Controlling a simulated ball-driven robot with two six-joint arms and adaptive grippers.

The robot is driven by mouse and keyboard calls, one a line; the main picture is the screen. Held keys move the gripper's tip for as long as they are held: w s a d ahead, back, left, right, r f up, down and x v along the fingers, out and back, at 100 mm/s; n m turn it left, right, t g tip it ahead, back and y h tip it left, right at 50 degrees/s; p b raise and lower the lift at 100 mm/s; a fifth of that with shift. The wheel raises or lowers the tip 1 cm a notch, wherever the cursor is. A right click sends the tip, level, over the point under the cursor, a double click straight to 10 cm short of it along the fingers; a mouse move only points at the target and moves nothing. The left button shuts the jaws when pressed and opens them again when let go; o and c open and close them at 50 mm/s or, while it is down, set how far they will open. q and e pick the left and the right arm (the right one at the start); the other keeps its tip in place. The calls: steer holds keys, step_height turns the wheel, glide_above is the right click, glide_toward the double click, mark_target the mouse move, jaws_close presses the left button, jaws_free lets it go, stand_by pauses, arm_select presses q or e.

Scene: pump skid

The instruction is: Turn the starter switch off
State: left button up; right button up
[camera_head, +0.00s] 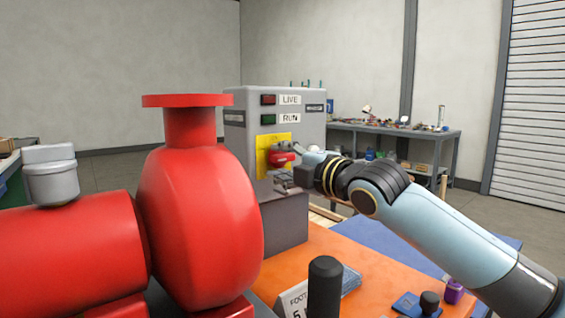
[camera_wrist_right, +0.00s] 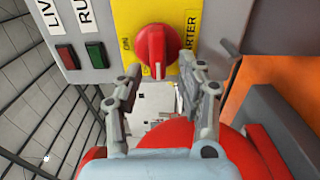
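The starter switch is a red rotary knob (camera_head: 284,158) on a yellow plate (camera_head: 262,160) on the front of a grey control box (camera_head: 236,135). In the right wrist view the knob (camera_wrist_right: 152,48) shows close up, with "ON" lettering to its left and a "STARTER" label, partly cut off, to its right. Its raised handle runs up and down in that view. My right gripper (camera_head: 287,174) is at the switch. My left gripper is out of view.
A red lamp (camera_head: 268,99) marked LIVE and a green lamp (camera_head: 268,119) marked RUN sit above the switch. A large red pump (camera_head: 200,215) stands close on the left. An orange surface (camera_head: 350,275) lies below my right arm. A cluttered workbench (camera_head: 440,133) stands behind.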

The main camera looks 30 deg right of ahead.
steer(key=s, duration=1.2)
steer(key=shift+d, duration=0.45)
